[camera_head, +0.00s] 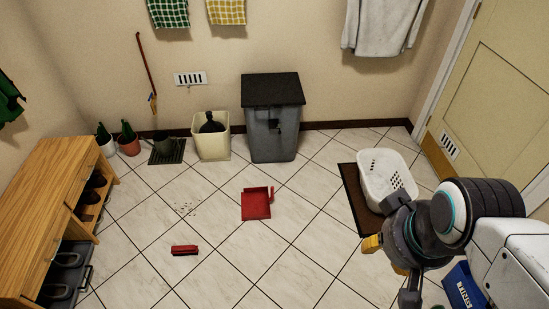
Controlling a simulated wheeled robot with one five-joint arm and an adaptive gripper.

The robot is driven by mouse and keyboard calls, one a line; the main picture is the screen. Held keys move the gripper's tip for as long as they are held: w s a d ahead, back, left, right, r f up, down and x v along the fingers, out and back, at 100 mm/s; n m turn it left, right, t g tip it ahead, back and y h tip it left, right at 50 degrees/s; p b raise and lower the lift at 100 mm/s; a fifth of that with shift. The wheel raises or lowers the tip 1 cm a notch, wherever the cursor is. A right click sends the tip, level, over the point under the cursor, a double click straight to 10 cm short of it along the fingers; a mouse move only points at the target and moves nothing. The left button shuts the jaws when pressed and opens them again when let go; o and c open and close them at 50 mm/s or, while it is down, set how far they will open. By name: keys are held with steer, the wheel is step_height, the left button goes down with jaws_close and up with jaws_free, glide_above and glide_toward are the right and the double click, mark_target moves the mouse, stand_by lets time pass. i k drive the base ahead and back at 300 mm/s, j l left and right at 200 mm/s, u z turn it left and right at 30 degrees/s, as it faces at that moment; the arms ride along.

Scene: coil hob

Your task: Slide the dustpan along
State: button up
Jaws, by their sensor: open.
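A red dustpan (256,205) lies flat on the tiled floor near the middle of the view, with a short raised part at its right edge. A red brush (184,250) lies on the floor to its lower left. A patch of small crumbs (185,208) is scattered on the tiles left of the dustpan. My gripper (385,257) is at the lower right, well apart from the dustpan, with yellow-tipped fingers. It is open, and I see nothing between the fingers. Part of it is hidden behind my arm.
A white laundry basket (385,178) stands on a brown mat (357,199) at right. A grey bin (273,125) and a cream bin (212,142) stand by the back wall. The middle floor is mostly clear.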

mark_target(255, 201)
steer(key=i, duration=2.5)
steer(key=u, duration=3.85)
